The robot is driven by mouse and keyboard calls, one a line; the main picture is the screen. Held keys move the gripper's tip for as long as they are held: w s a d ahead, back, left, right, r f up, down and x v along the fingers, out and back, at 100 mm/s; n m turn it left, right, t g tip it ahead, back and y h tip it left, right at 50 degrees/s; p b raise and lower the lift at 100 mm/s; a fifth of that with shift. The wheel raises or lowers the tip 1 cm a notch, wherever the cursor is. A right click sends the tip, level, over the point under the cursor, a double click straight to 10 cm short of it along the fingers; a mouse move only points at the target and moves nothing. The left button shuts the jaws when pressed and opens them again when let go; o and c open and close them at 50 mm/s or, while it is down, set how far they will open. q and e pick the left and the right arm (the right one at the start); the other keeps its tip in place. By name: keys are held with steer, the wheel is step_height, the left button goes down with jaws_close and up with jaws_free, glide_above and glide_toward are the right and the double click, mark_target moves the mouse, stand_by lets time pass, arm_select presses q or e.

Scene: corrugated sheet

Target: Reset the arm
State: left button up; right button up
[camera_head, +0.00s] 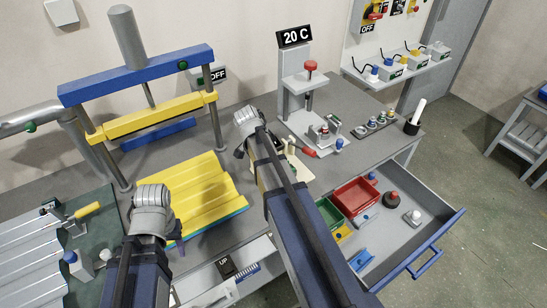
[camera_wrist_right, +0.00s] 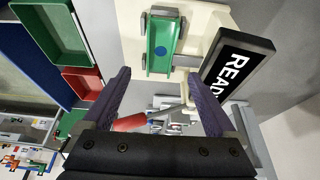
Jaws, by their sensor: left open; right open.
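My left arm (camera_head: 137,272) comes in from the lower left, in front of a yellow corrugated sheet (camera_head: 195,190) under the press. A purple part of my left gripper (camera_head: 176,238) shows beside its wrist; most of the jaws are hidden. My right arm (camera_head: 305,225) reaches up over the middle of the bench, and its jaws are hidden in the head view. In the right wrist view my right gripper (camera_wrist_right: 159,74) is open with two purple fingers apart and nothing held. Beyond them are a green channel piece (camera_wrist_right: 162,48) on a cream board and a red-handled tool (camera_wrist_right: 131,123).
A press with a blue beam (camera_head: 140,75) stands at the left. An open drawer (camera_head: 425,210) holds a red bin (camera_head: 355,197) and a green bin (camera_head: 329,213). A "20 C" stand (camera_head: 294,38) is behind. A black "READ…" sign (camera_wrist_right: 238,68) is near the right finger.

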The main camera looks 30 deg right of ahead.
stand_by(0.4)
steer(key=s+a+n, duration=0.2)
steer(key=a+n, duration=0.1)
steer(key=a, duration=0.2)
steer(key=s+a+n+y, duration=0.1)
steer(key=s+a+n, duration=0.2)
steer(key=a, duration=0.3)
steer(key=s+a+f+n+y, duration=0.1)
steer(key=s+a+n, duration=0.1)
steer(key=a+n, duration=0.3)
steer(key=shift+s+a, duration=0.25)
steer(key=shift+a, duration=0.2)
steer(key=s+a+n+y, duration=0.1)
steer(key=s+a+n, duration=0.7)
steer(key=a+n, duration=0.2)
steer(key=shift+s+a+f+g, duration=0.3)
steer(key=shift+s, duration=0.1)
